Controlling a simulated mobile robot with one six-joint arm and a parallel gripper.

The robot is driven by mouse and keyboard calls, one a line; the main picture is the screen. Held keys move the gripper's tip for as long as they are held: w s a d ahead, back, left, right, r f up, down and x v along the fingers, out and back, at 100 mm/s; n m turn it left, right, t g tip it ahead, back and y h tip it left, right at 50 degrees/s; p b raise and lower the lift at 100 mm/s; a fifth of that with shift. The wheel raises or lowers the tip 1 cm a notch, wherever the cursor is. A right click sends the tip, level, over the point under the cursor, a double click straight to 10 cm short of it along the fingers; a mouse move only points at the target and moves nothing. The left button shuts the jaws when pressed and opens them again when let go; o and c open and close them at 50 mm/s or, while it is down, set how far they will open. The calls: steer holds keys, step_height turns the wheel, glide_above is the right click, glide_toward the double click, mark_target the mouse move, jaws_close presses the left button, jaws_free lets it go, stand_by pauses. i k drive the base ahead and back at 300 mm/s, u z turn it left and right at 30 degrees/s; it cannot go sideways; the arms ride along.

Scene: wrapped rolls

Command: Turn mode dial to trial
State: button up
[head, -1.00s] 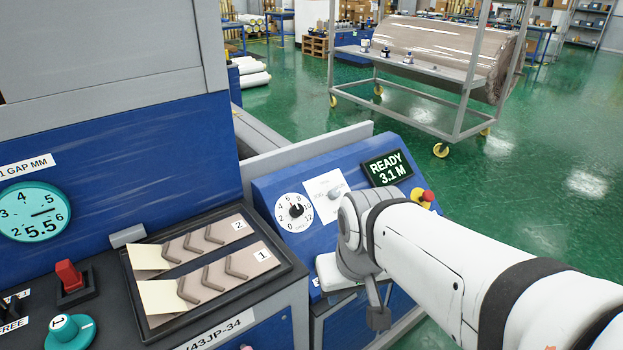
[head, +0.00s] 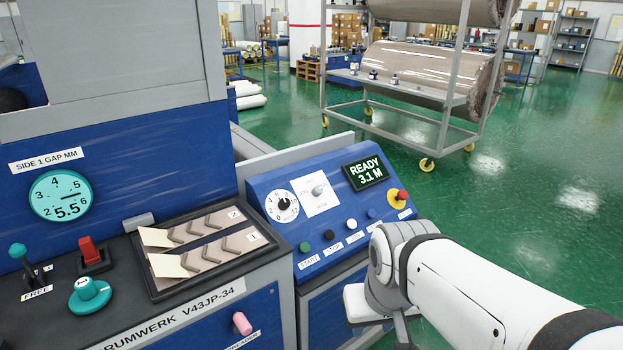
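On the sloped blue control panel (head: 285,238), a small grey knob (head: 318,190) sits on a white plate with faint lettering. It looks like the mode dial, but its lettering and pointer position are too small to read. Left of it is a round white dial with a black knob (head: 283,204) and a number scale. My arm comes in from the lower right. My gripper (head: 366,304) appears as a white end part in front of the panel's lower right side, below and right of the knob and apart from it. Its fingers cannot be made out.
The panel also has a READY 3.1 M display (head: 365,172), a red stop button (head: 402,195) on yellow, and a row of small buttons (head: 329,235). Left is a machine deck with a tray (head: 157,290), levers and a teal knob (head: 90,293). A wheeled rack (head: 447,130) stands behind on open green floor.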

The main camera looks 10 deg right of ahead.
mark_target(317, 191)
steer(key=z, duration=0.1)
steer(key=i, duration=0.65)
steer(key=u, duration=0.1)
steer(key=k, duration=1.1)
steer(key=z, duration=0.35)
steer(key=i, duration=1.75)
steer(key=u, duration=0.55)
